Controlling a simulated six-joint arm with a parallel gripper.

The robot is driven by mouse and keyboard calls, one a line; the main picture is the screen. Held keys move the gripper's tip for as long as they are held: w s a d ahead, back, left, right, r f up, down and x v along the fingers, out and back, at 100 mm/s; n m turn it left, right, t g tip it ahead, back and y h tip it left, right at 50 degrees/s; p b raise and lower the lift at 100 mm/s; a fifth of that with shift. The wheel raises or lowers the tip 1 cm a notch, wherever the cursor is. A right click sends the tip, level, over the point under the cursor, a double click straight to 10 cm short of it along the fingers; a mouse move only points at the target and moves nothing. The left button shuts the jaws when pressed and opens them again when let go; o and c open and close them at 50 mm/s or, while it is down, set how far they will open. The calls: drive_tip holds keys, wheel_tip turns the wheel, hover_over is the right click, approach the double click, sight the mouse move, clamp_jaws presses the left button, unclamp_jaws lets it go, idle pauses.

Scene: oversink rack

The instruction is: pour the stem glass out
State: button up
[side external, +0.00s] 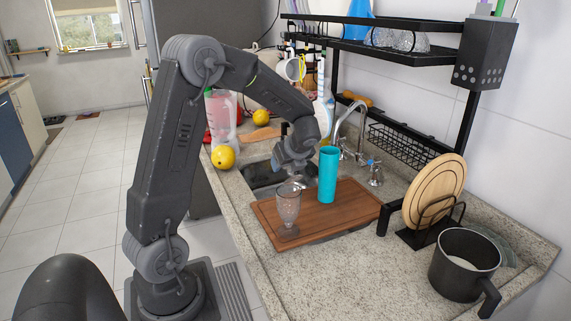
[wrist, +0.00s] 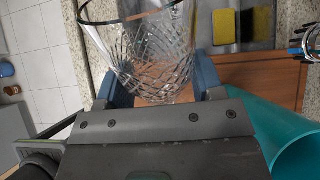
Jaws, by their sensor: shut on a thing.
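My gripper (side external: 292,168) is beside the sink end of the wooden board. In the wrist view its two blue-grey fingers (wrist: 166,90) are shut on the clear, cross-cut stem glass (wrist: 150,50). The glass's dark-edged rim points to the top of that view, away from the palm. Its stem and foot do not show there. In the side view a clear glass (side external: 288,204) appears upright at the board's near left, just below my gripper; I cannot tell whether it is the gripped one. No contents can be made out.
A teal cup (side external: 328,174) stands on the wooden board (side external: 340,212), close right of my gripper. The sink (side external: 262,174) lies beyond the board, with a faucet (side external: 350,130) behind. Sponges (wrist: 258,24) show in the wrist view. A dark pot (side external: 462,264) stands at the right.

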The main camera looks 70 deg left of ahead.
drive_tip(key=y, duration=0.3)
drive_tip(key=shift+a+r, duration=0.15)
drive_tip(key=shift+a, duration=0.1)
drive_tip(key=shift+a+y, duration=0.4)
drive_tip(key=shift+y, duration=1.3)
drive_tip(key=d+y, duration=0.1)
drive_tip(key=d+r+y, duration=0.1)
drive_tip(key=y, duration=0.1)
drive_tip(key=shift+d+r+y, duration=0.15)
drive_tip(key=shift+d+y, duration=0.1)
drive_tip(key=shift+y, duration=0.05)
drive_tip(key=shift+r, duration=0.1)
